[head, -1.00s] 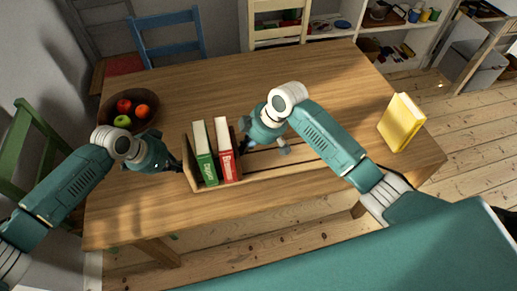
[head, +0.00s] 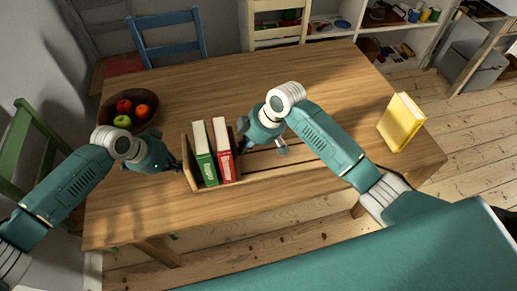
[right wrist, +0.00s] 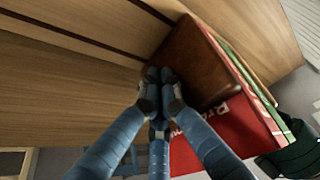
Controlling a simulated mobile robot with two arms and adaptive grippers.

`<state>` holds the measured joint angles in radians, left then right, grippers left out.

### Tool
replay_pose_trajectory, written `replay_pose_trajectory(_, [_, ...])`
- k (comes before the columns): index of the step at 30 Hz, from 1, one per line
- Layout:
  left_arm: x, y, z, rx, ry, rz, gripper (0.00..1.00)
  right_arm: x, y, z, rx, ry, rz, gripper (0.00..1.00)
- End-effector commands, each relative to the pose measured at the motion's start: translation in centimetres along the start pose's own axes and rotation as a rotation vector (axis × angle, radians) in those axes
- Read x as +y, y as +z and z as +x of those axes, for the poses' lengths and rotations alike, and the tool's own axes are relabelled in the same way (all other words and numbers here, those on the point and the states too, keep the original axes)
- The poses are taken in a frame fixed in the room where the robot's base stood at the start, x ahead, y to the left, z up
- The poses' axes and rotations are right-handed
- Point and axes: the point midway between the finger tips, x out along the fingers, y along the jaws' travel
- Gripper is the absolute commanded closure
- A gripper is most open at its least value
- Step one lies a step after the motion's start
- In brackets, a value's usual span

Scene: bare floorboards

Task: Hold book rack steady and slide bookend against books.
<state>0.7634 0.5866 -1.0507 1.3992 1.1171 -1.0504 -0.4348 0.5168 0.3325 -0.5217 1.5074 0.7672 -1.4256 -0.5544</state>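The wooden book rack (head: 290,174) lies along the table's near side. A green book (head: 204,158) and a red book (head: 224,163) stand side by side at its left end. The bookend is the dark brown panel (right wrist: 190,62) beside the red book in the right wrist view; in the head view my right gripper mostly hides it. My right gripper (right wrist: 159,76) has its fingertips together at the bookend's lower edge, with nothing visible between them. My left gripper (head: 178,166) is at the rack's left end panel; its fingers are too small to read.
A yellow book (head: 401,124) stands on the table's right side. The back middle of the table is clear. Chairs and shelves stand beyond.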

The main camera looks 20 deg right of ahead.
Motion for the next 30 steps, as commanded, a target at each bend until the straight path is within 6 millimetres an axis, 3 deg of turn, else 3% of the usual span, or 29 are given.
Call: replay_pose_trajectory(30, [0.2, -0.3, 0.0, 0.005, 0.004, 0.002, 1.00, -1.8, -3.1, 1.2, 0.013, -0.006, -0.004, 1.00])
